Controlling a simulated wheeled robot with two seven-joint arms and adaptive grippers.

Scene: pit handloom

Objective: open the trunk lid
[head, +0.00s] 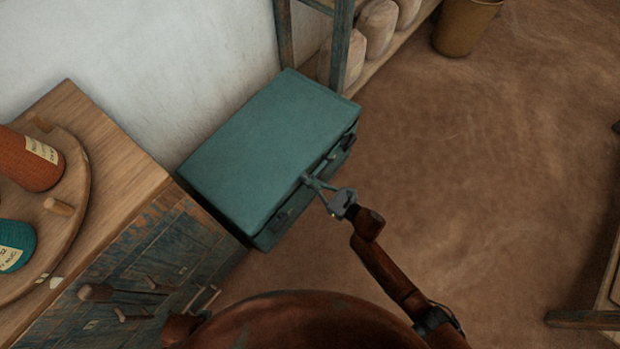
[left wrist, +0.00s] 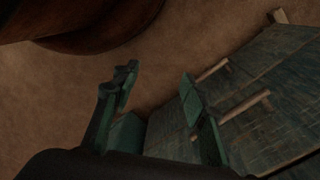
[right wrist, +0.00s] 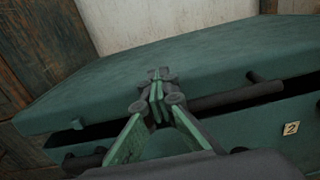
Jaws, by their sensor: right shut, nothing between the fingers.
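The teal trunk (head: 270,235) stands on the floor against the white wall. Its flat lid (head: 262,140) covers the top. In the right wrist view a dark gap shows between the lid (right wrist: 225,55) and the trunk's front (right wrist: 270,130), so the lid looks slightly raised. My right gripper (head: 307,179) is shut and empty, with its tips at the middle of the lid's front edge. In the right wrist view the tips (right wrist: 158,82) overlap that edge; I cannot tell whether they touch it. My left gripper (left wrist: 157,76) is open and empty, beside the cabinet front.
A wooden cabinet (head: 120,130) with bar handles stands left of the trunk, bearing a round tray (head: 75,205) with an orange and a teal spool. A shelf frame (head: 341,45) with pale rolls stands close behind the trunk. A bucket (head: 465,25) is farther back.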

